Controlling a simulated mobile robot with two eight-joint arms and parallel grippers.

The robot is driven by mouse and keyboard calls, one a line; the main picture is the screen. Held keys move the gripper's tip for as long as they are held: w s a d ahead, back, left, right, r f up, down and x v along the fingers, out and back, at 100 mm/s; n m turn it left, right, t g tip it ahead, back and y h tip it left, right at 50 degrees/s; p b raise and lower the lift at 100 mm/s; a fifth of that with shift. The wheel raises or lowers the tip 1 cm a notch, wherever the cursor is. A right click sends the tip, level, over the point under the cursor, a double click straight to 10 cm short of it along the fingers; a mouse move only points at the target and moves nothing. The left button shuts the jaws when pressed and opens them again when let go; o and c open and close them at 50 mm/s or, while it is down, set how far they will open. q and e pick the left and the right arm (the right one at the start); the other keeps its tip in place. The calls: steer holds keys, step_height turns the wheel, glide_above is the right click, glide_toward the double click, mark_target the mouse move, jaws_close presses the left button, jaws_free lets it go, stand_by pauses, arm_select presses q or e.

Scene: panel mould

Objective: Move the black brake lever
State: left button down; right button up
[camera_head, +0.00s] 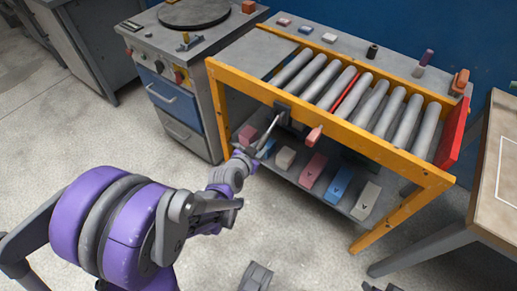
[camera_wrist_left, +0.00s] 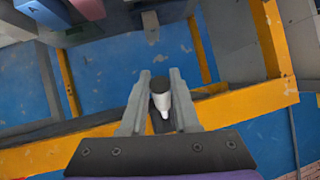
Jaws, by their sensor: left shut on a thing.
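The brake lever hangs at the front of the roller conveyor (camera_head: 390,145), below the yellow rail beside a dark bracket (camera_head: 284,112). In the left wrist view the lever (camera_wrist_left: 160,90) shows as a black round end on a pale grey shaft between the two fingers. My left gripper (camera_head: 262,147) has reached in from the left and is shut on the lever. The fingers in the left wrist view (camera_wrist_left: 160,105) stand on either side of it. Its lower part is hidden by the gripper. My right gripper is not in view.
Several coloured blocks, including a blue one (camera_head: 338,186), lie on the lower shelf. A grey cabinet (camera_head: 180,70) stands left, and a wooden-topped table (camera_head: 499,165) right. The floor in front is mostly clear.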

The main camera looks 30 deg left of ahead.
arm_select(q)
steer(key=shift+w+f, duration=0.1)
steer(key=shift+f, duration=0.1)
stand_by(0.4)
steer(key=c, duration=0.7)
jaws_free()
steer(key=shift+o, duration=0.2)
steer(key=p+v, duration=0.3)
steer(key=v, duration=0.7)
steer(key=shift+s, duration=0.45)
